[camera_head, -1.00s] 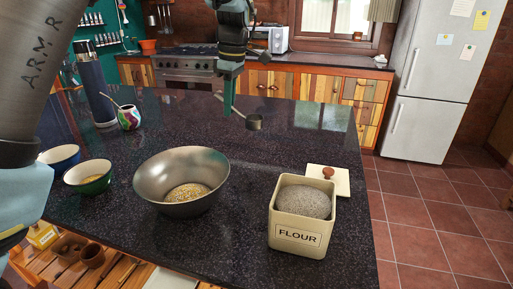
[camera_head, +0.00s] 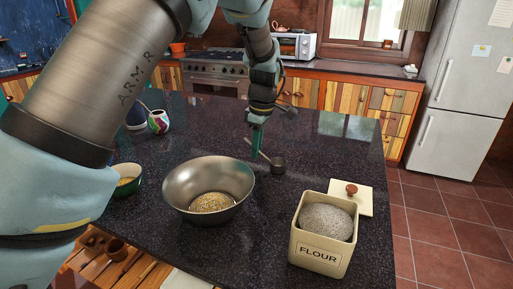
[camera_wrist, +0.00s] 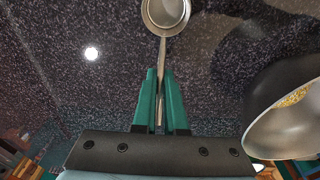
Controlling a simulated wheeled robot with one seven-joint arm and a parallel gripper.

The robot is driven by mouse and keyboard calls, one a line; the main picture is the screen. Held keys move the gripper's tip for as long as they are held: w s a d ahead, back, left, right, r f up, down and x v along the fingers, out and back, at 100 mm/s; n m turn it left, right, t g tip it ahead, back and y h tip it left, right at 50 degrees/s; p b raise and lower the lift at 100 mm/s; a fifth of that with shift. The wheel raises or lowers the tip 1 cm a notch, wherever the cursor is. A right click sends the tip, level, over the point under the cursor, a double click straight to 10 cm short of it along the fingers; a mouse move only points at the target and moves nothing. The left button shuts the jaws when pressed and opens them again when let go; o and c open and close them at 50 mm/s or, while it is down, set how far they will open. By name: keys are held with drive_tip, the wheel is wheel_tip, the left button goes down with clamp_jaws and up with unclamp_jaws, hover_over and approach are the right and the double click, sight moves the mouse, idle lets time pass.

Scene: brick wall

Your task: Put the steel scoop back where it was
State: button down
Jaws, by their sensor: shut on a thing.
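My gripper (camera_head: 257,150) is shut on the thin handle of the steel scoop (camera_head: 278,165), just behind and right of the steel bowl. In the wrist view the handle lies between my two green fingers (camera_wrist: 161,95), and the round scoop cup (camera_wrist: 166,12) points away from me. The scoop looks close over the dark counter; I cannot tell whether it touches. The steel bowl (camera_head: 178,188) holds yellowish grain and also shows in the wrist view (camera_wrist: 295,130). The cream flour tin (camera_head: 318,256) stands open at front right, full of greyish flour.
The tin's lid (camera_head: 366,198) with a brown knob lies behind the tin. A green bowl (camera_head: 127,188) stands left of the steel bowl. A patterned cup (camera_head: 158,122) stands at the back left. The counter (camera_head: 330,150) is clear at the back right.

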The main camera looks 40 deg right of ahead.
sight(261, 153)
drive_tip(key=c, duration=1)
unclamp_jaws()
drive_tip(key=shift+o, duration=0.2)
wheel_tip(261, 153, up, 12)
drive_tip(key=s+b, duration=0.1)
drive_tip(key=b, duration=0.1)
drive_tip(key=shift+s+d, duration=0.25)
